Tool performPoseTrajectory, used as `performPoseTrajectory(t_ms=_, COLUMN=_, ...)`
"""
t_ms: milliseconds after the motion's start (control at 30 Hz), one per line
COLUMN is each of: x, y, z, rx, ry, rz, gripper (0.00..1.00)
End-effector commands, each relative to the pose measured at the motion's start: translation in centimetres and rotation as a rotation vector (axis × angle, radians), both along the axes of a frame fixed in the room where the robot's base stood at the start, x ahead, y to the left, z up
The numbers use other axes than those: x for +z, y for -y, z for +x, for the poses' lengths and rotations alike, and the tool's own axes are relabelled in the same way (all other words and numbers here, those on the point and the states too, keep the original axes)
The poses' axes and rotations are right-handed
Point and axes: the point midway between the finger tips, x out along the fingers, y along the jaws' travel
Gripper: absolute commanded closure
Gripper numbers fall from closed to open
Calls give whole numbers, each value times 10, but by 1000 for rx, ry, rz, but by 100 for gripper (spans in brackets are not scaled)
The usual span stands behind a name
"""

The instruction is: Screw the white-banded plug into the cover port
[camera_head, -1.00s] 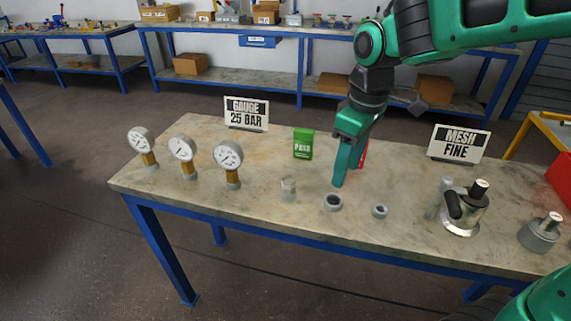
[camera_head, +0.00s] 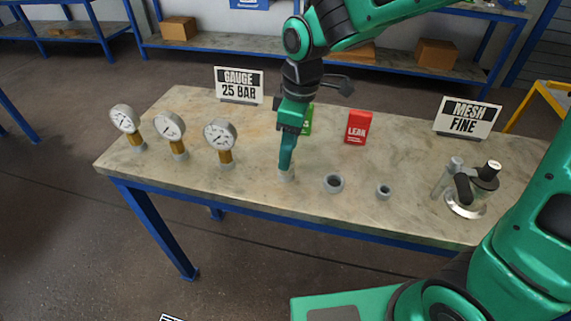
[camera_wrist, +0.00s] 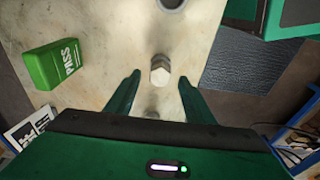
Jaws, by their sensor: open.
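A pale grey plug with a hexagonal head (camera_head: 286,175) stands upright on the bench under my gripper. It also shows in the wrist view (camera_wrist: 160,68), between and slightly beyond the fingertips. I cannot make out a white band on it. My gripper (camera_head: 286,165) points down over the plug and is open, with a finger on each side in the wrist view (camera_wrist: 159,77). It holds nothing. A metal vessel (camera_head: 465,207) with a black handle and upright cylinders stands at the right of the bench. I cannot tell its port clearly.
Three gauges (camera_head: 220,135) stand left. A green PASS block (camera_head: 308,120), a red LEAK block (camera_head: 357,128) and GAUGE (camera_head: 239,84) and MESH (camera_head: 467,117) signs stand behind.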

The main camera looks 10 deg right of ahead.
Motion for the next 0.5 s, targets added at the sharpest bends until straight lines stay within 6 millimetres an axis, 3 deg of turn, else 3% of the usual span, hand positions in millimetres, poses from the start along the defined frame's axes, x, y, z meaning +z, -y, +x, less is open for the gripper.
performPoseTrajectory(t_ms=200, x=-31, y=-4, z=3, rx=-2, ry=-4, rz=-3, gripper=52)
performPoseTrajectory(t_ms=500, x=-40, y=-5, z=4, rx=-2, ry=-1, rz=-1, gripper=52)
